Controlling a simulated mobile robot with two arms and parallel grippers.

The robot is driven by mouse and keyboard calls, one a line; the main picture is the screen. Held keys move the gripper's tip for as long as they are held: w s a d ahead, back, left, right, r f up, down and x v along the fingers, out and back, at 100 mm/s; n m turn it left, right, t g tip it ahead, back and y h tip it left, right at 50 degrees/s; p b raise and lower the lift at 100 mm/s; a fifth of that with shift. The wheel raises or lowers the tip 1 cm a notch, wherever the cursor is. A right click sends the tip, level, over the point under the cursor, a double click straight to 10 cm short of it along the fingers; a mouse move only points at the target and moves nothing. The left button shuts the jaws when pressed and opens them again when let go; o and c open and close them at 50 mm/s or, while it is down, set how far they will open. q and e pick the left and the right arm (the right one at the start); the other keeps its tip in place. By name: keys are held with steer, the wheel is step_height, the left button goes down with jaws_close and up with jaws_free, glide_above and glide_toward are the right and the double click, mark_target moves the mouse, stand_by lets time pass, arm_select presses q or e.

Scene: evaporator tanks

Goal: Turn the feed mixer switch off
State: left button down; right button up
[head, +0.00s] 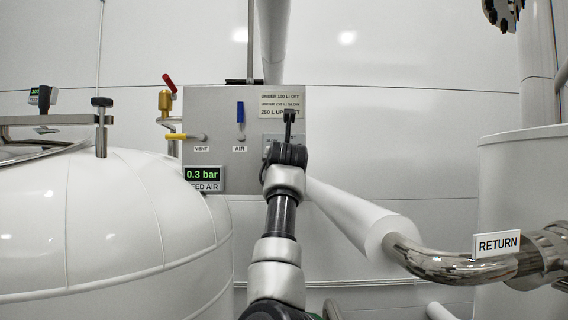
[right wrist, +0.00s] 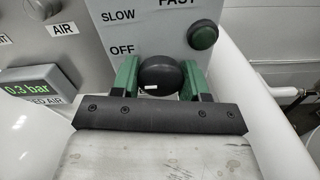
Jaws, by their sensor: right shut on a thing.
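The feed mixer switch (right wrist: 160,76) is a round black knob with a small white mark on its lower left, seen in the right wrist view. It sits on a light plate (right wrist: 165,35) lettered OFF, SLOW and FAST. My right gripper (right wrist: 168,72) is shut on the knob, one green finger on each side. I cannot tell which word the knob points to. In the head view my right arm reaches up to the grey panel (head: 218,110) and hides the knob. My left gripper is not in view.
A green button (right wrist: 203,37) is right of the knob. On the panel are a blue AIR handle (head: 240,112), a yellow VENT handle (head: 177,137) and a 0.3 bar display (head: 203,174). A white tank (head: 110,225) stands left, a RETURN pipe (head: 450,262) right.

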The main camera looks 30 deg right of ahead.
steer(key=o, duration=0.9)
steer(key=b+v, duration=0.6)
steer(key=v, duration=0.4)
steer(key=shift+s+a, duration=0.3)
steer(key=shift+f, duration=0.15)
